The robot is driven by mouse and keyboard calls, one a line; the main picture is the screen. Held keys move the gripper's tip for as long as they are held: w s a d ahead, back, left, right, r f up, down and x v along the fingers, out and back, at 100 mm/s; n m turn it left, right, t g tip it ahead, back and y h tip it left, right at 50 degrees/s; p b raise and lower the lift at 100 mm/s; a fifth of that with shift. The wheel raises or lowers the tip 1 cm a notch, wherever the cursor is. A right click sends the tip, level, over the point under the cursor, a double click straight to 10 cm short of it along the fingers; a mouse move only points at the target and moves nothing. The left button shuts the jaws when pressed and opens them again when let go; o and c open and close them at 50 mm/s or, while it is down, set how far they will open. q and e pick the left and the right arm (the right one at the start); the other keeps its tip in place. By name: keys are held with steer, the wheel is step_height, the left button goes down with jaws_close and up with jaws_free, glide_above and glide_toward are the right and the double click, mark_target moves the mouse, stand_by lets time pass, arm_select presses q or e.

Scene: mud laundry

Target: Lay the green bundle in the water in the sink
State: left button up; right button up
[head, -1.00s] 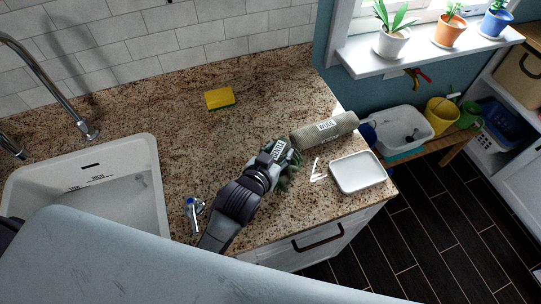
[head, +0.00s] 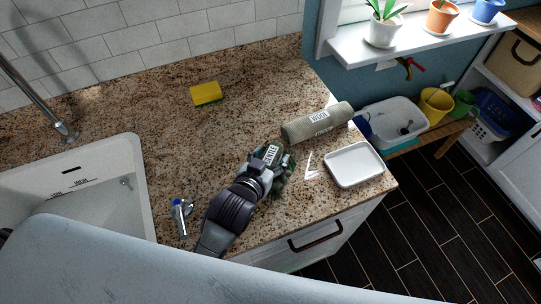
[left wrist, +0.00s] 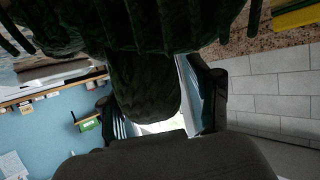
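The green bundle (head: 287,182) is at the right part of the granite counter in the head view, mostly hidden by my left gripper (head: 270,169). In the left wrist view the dark green, ribbed bundle (left wrist: 145,85) fills the upper middle, with part of it between the two fingers (left wrist: 160,108). My left gripper is closed around it. I cannot tell whether the bundle touches the counter. The white sink (head: 85,205) is at the left, well apart from the gripper; its lower part is hidden and the water is hard to make out. My right gripper is out of view.
A grey-green labelled roll (head: 335,113) lies just behind the bundle, and a white tray (head: 354,165) stands to its right. A yellow sponge (head: 206,93) lies further back. The middle counter is clear.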

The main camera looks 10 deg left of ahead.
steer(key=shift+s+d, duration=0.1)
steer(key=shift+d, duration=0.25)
